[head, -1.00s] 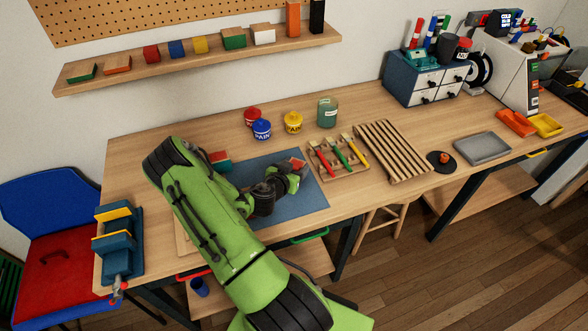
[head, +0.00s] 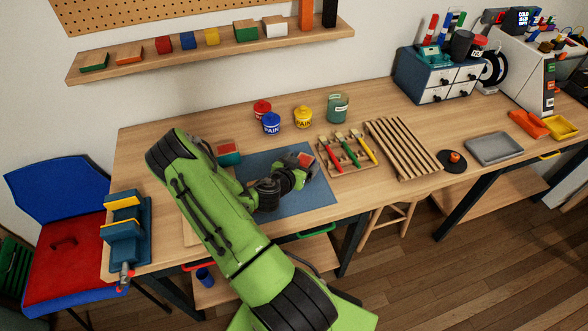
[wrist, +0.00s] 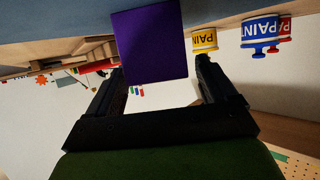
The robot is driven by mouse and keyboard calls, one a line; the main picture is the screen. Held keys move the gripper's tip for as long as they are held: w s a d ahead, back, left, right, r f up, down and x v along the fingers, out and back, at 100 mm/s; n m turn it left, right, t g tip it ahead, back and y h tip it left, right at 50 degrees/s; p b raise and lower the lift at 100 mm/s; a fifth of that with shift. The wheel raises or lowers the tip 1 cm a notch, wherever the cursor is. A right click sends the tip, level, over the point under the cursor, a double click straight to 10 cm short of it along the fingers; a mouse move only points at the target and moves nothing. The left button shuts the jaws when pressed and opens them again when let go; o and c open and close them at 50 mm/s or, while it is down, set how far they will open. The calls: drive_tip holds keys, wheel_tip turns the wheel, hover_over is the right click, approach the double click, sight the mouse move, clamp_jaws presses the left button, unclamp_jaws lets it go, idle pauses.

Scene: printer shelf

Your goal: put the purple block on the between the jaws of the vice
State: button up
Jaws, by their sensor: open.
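The purple block (wrist: 150,45) shows large at the top middle of the wrist view. My gripper (wrist: 162,75) is open there, with one dark finger toward each side of the block; contact cannot be told. In the head view my gripper (head: 303,170) is low over the blue mat and points right. A small reddish-topped shape is at its fingertips; I cannot tell whether it is the block. The blue vice (head: 124,240) with yellow jaw faces stands at the table's left end, with a gap between its jaws.
A red-topped teal block (head: 228,154) sits by my arm at the edge of the blue mat (head: 305,200). Paint cans (head: 271,123) stand behind, and a brush rack (head: 345,163) is to the right. A shelf of blocks (head: 225,47) hangs on the wall.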

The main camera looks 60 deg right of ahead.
drive_tip(key=p+v, duration=0.1)
drive_tip(key=v, duration=0.8)
drive_tip(key=p+v, duration=0.1)
drive_tip(key=p, duration=0.2)
drive_tip(key=shift+a+r, duration=0.1)
drive_tip(key=shift+a, duration=0.3)
